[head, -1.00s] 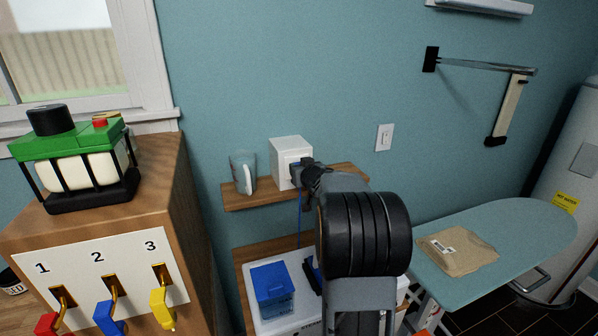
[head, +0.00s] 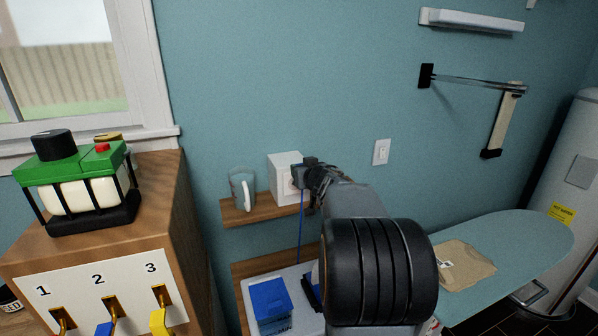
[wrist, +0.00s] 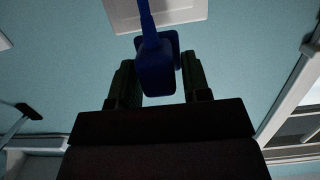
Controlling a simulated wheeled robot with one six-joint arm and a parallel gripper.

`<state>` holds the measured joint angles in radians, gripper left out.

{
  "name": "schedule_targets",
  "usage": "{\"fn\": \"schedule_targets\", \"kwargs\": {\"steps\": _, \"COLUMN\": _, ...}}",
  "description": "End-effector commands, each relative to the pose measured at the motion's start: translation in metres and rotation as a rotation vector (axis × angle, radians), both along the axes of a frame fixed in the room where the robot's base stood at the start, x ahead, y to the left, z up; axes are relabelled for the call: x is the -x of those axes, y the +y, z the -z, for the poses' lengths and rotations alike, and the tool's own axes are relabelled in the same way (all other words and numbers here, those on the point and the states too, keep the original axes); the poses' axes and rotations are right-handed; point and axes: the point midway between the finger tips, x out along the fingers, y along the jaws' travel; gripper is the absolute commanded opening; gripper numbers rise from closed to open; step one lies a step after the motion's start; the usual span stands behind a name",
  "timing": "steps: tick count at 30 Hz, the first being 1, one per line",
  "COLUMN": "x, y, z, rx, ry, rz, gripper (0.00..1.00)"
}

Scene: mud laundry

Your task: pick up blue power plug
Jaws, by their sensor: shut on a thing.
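My gripper (head: 309,175) is shut on the blue power plug, just right of the white outlet box (head: 283,172) on the wall shelf. In the wrist view the dark blue plug (wrist: 156,72) sits between my two fingers (wrist: 157,85), with its blue cord running up past the white box (wrist: 155,14). In the head view the plug is small, dark and partly hidden by my fingers. The blue cord (head: 300,238) hangs down below the shelf. Part of the box's socket face shows, and the plug appears apart from it.
Below is a white surface with a blue container (head: 270,303). A cabinet with numbered levers (head: 100,285) stands left; an ironing board (head: 520,250) is at right.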

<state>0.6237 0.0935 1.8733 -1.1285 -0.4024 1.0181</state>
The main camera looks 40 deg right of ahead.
Motion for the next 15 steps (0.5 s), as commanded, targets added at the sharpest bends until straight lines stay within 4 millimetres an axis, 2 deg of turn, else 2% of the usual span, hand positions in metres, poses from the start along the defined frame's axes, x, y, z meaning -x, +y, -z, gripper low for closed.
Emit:
{"fn": "schedule_targets", "kwargs": {"steps": 1, "x": 0.014, "y": 0.002, "z": -0.001, "rx": 0.003, "ry": -0.004, "rz": 0.003, "gripper": 0.06}}
{"fn": "schedule_targets", "kwargs": {"steps": 9, "x": 0.08, "y": 0.02, "z": -0.001, "rx": 0.003, "ry": -0.003, "rz": 0.003, "gripper": 0.06}}
{"fn": "schedule_targets", "kwargs": {"steps": 15, "x": 0.119, "y": 0.03, "z": -0.002, "rx": 0.001, "ry": -0.004, "rz": 0.002, "gripper": 0.06}}
